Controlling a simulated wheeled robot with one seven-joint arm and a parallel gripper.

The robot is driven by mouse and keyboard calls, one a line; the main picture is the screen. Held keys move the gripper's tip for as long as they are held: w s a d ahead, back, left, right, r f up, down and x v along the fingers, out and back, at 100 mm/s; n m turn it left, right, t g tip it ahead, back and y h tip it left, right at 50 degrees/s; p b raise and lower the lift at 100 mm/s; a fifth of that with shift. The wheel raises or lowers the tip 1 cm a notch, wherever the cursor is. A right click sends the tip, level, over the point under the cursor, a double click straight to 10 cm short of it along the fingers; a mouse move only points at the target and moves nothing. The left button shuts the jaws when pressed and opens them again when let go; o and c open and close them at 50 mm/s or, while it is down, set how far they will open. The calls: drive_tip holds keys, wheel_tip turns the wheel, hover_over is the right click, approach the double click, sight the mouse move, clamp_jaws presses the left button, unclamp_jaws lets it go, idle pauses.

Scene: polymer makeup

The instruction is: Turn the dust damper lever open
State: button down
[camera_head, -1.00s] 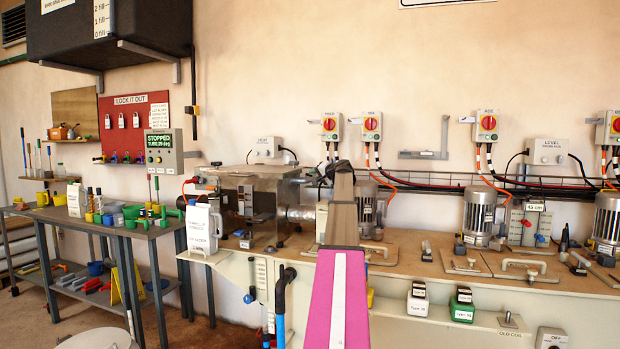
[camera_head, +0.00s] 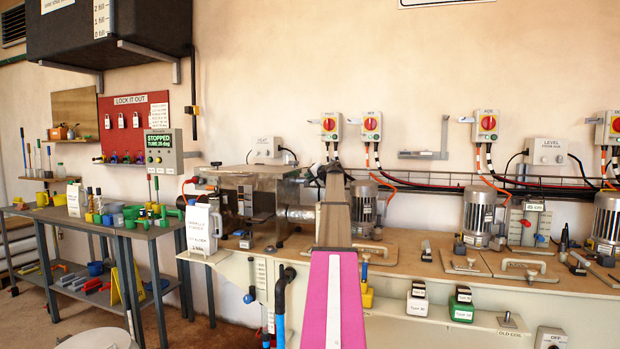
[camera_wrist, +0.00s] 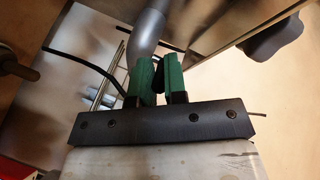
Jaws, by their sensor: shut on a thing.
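In the wrist view my gripper (camera_wrist: 158,78) has two green fingers, shut on a small dark piece (camera_wrist: 158,76) between them, which appears to be the damper lever. A smooth grey pipe (camera_wrist: 149,28) is just beyond the fingertips. The fingers hide most of the dark piece, so I cannot tell its full shape or angle. In the head view my arm reaches up past the right side of the metal box, and my gripper and the lever cannot be made out there.
The metal box (camera_head: 250,200) stands on the bench, with a silver pipe (camera_head: 299,214) at its right side. In the wrist view a black knob (camera_wrist: 275,40) is at upper right and a black cable (camera_wrist: 85,61) at left. Motors (camera_head: 363,202) stand to the right of my arm.

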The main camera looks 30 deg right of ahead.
drive_tip(key=shift+w+a+m+h, duration=0.15)
drive_tip(key=shift+a+m+h, duration=0.25)
drive_tip(key=shift+m+h, duration=0.6)
drive_tip(key=shift+w+a+m+h, duration=0.1)
drive_tip(key=shift+a+m+h, duration=0.25)
drive_tip(key=shift+m+h, duration=0.65)
drive_tip(key=shift+h, duration=0.3)
drive_tip(key=c, duration=1.2)
unclamp_jaws()
drive_tip(key=shift+o, duration=0.2)
drive_tip(key=shift+d+n, duration=0.1)
drive_tip(key=shift+n, duration=0.2)
